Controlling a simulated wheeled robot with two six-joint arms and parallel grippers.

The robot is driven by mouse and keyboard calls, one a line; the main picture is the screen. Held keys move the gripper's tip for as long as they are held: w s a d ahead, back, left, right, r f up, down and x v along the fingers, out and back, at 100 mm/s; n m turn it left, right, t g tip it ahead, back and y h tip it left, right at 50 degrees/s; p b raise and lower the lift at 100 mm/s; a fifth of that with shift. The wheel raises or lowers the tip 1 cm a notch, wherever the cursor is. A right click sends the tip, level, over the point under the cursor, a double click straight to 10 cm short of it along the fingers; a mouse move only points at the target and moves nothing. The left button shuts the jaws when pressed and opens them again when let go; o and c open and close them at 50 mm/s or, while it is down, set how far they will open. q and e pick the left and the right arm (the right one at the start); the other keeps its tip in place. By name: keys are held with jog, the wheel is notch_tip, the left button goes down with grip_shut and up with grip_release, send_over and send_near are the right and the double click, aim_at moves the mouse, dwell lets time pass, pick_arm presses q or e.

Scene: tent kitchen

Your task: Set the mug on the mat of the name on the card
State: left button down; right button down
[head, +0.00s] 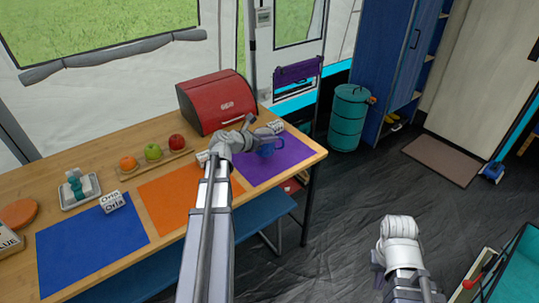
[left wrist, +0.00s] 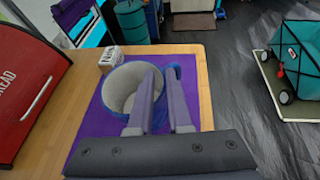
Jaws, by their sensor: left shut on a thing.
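The blue mug (head: 266,150) is over the purple mat (head: 290,150), upright, at the right end of the table. In the left wrist view the mug (left wrist: 125,88) shows a pale inside. My left gripper (head: 258,136) is shut on it at the handle side; whether it rests on the mat I cannot tell. A white name block (head: 276,127) stands at the purple mat's back edge. The orange mat (head: 165,196) has a partly hidden block (head: 203,157); the blue mat (head: 85,245) has another (head: 112,201). A card (head: 9,241) is cut off at the left edge, its name unreadable. My right arm is off the table.
A red bread box (head: 217,101) stands behind the mats. A fruit tray (head: 155,164) and a small tray with a teal item (head: 79,189) are at the back left. A teal bin (head: 348,118) stands on the floor past the table's right end.

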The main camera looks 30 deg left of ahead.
aim_at(267, 147)
pick_arm(q)
jog(key=shift+f+b, duration=1.85)
jog(key=shift+f, duration=0.25)
jog(key=shift+r, duration=0.1)
jog(key=c, duration=0.8)
grip_release()
jog(key=shift+c, duration=0.2)
jog(key=shift+s+r, duration=0.15)
jog(key=p+v, duration=0.5)
jog(key=v, duration=0.6)
jog(key=shift+s, duration=0.3)
